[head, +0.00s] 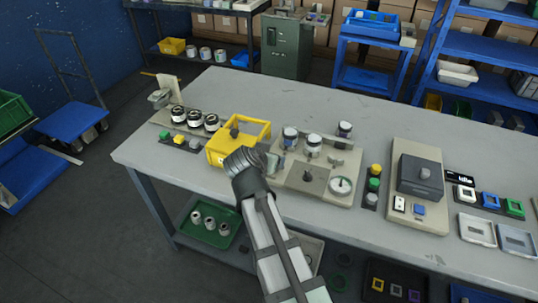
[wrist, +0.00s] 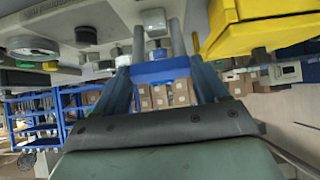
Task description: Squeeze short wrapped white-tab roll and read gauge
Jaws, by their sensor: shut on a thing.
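My gripper (head: 276,157) reaches over the table between the yellow bin and the beige gauge station (head: 290,180). In the wrist view its fingers (wrist: 158,38) close about a small pale roll (wrist: 154,20), seen nearly end-on. The head view shows a roll with white and dark bands (head: 290,134) just beyond the fingertips; the contact is hard to make out. A similar roll (head: 314,145) stands to its right, and another (head: 345,129) stands behind. The round white dial gauge (head: 341,185) is at the station's front right; its reading is too small to tell. I cannot make out a white tab.
The yellow bin (head: 222,150) is close on my gripper's left. Several dark-and-white rolls (head: 194,120) stand left of it. Coloured buttons (head: 374,184) and a grey machine (head: 421,176) are to the right. The table's back middle (head: 270,95) is clear.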

